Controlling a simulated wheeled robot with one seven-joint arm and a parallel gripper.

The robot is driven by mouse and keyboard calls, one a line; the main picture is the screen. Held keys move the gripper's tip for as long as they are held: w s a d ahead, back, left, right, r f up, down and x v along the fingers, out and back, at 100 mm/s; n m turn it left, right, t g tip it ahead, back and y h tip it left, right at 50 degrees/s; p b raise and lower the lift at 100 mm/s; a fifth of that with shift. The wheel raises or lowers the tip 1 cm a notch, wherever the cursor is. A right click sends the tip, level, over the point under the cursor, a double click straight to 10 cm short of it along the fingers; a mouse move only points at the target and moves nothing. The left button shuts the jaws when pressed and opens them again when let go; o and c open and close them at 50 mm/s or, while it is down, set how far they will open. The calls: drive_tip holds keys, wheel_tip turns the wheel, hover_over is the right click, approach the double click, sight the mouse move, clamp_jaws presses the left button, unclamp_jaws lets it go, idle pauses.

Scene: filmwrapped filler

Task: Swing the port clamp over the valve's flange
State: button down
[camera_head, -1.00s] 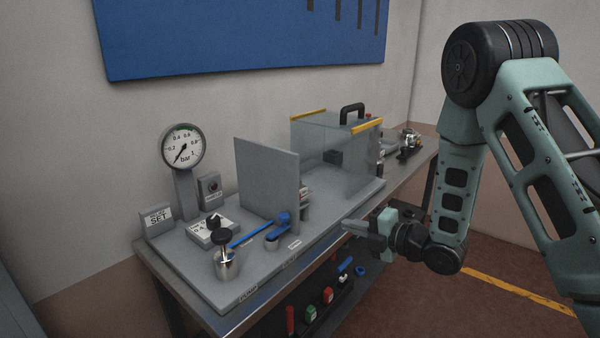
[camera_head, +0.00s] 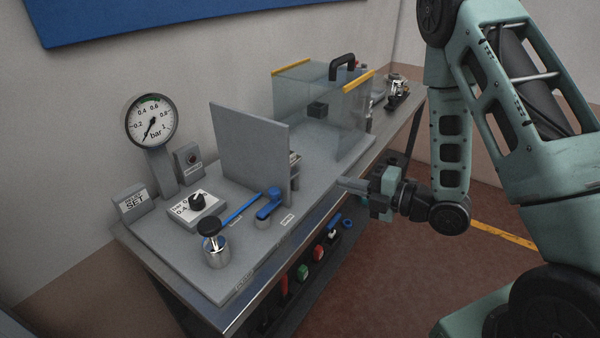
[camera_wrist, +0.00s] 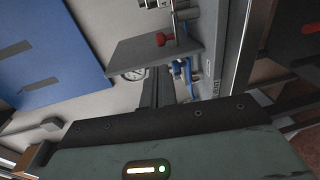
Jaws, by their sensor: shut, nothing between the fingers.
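My gripper (camera_head: 342,182) is shut and empty, in the air near the front edge of the bench, right of the upright grey panel (camera_head: 248,150). In the wrist view its fingers (camera_wrist: 158,88) point toward the grey panel (camera_wrist: 155,48). Metal fittings with a red knob (camera_wrist: 165,39) show at that panel's far side in the wrist view. I cannot tell which of these parts is the port clamp or the valve's flange. In the head view the panel mostly hides the fittings (camera_head: 296,158). A blue lever (camera_head: 268,203) lies in front of the panel.
A pressure gauge (camera_head: 152,122), a dial box (camera_head: 196,207) and a black-topped metal cylinder (camera_head: 215,250) stand left of the panel. A clear box (camera_head: 345,110) with a black handle stands to the right. Coloured items (camera_head: 318,252) sit on a lower shelf. The floor in front is open.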

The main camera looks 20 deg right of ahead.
drive_tip(key=b+x, duration=0.1)
drive_tip(key=b, duration=0.3)
drive_tip(key=b+x, duration=0.2)
drive_tip(key=b, duration=0.2)
drive_tip(key=shift+w+f+b, duration=0.15)
drive_tip(key=shift+f+b, duration=0.15)
drive_tip(key=shift+b, duration=0.05)
drive_tip(key=b, duration=0.2)
drive_tip(key=shift+w+a+b, duration=0.1)
drive_tip(key=shift+a+b, duration=0.1)
drive_tip(key=shift+b, duration=0.2)
drive_tip(key=p+x, duration=0.1)
drive_tip(key=x, duration=0.1)
drive_tip(key=p+x, duration=0.1)
drive_tip(key=x, duration=0.5)
drive_tip(key=shift+a+r+p, duration=0.1)
drive_tip(key=shift+r+p, duration=0.25)
drive_tip(key=shift+p, duration=0.05)
drive_tip(key=shift+w+a+f, duration=0.15)
drive_tip(key=shift+w+a, duration=0.1)
drive_tip(key=shift+w, duration=0.15)
